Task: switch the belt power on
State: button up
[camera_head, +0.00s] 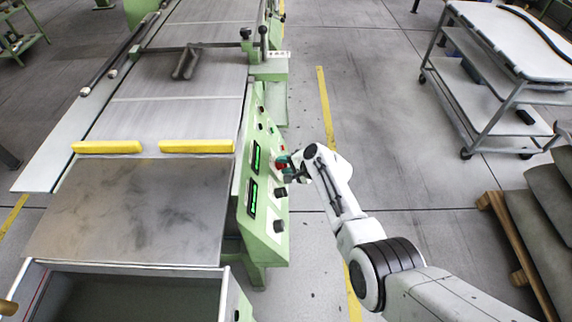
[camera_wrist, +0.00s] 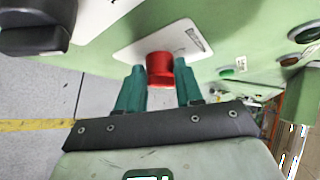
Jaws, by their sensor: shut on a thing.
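The green control panel (camera_head: 246,222) stands along the right side of the machine, with two lit green displays and several black knobs. A red knob (camera_wrist: 159,68) on a white plate (camera_wrist: 190,38) sits on that panel in the wrist view. It shows in the head view as a small red spot (camera_head: 281,164). My gripper (camera_wrist: 158,80) is at the red knob, with its two teal fingers on either side of it, shut on it. In the head view my gripper (camera_head: 284,163) reaches the panel from the right. The knob's exact turn angle is hard to tell.
A black knob (camera_wrist: 36,27) is at the upper left of the wrist view, and a green button (camera_wrist: 232,72) is to the right of the red knob. Yellow bars (camera_head: 196,146) lie across the machine bed. A grey cart (camera_head: 505,75) stands at right; floor between is clear.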

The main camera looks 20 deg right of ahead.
jog(key=o, duration=1)
jog(key=shift+r, duration=0.1)
jog(key=p+v, duration=0.3)
jog(key=v, duration=0.7)
jog(key=shift+s+d+r+p, duration=0.15)
jog(key=shift+s+d+p, duration=0.05)
jog(key=shift+s+p, duration=0.15)
